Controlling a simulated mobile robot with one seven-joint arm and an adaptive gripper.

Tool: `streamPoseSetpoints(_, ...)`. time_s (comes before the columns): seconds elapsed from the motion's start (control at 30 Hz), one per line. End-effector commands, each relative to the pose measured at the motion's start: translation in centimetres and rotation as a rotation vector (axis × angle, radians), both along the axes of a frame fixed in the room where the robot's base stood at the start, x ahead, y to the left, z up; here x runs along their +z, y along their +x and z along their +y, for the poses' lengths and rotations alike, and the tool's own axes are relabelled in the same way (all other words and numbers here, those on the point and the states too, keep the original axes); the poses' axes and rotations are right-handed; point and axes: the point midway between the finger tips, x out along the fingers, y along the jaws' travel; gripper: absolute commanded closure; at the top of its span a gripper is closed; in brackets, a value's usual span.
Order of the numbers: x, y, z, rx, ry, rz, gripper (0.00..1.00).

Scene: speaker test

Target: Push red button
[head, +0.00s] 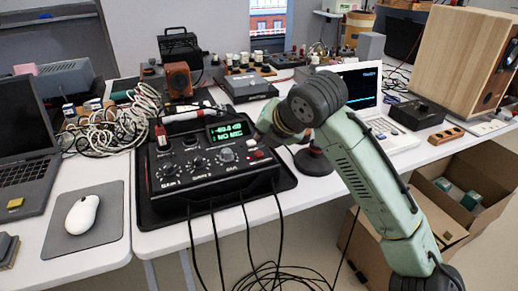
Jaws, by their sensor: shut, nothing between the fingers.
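A black control box (210,160) with knobs, sliders and a green-lit display sits on a black tray near the table's front edge. A small red button (259,154) shows on the right part of its top panel. My green arm with black joints reaches in from the lower right, and its bent end comes down at the box's right back corner. My gripper's fingers cannot be made out. Whether anything touches the red button cannot be told.
A white mouse (82,215) on a grey mat and a laptop (34,150) lie left. Tangled white cables (110,125) lie behind. A dark round-based object (313,162) stands right of the box. A white laptop (390,134) and wooden speaker (458,60) stand farther right.

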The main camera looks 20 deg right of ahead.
Motion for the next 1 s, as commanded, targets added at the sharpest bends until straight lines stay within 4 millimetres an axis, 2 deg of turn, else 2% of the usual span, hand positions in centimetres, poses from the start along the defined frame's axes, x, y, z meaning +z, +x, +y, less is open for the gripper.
streamPoseSetpoints(0.43, 0.7, 0.0, 0.0, -0.001, 0.001, 0.000, 1.00)
streamPoseSetpoints(1.0, 6.1, 0.0, 0.0, -0.001, 0.001, 0.001, 1.00)
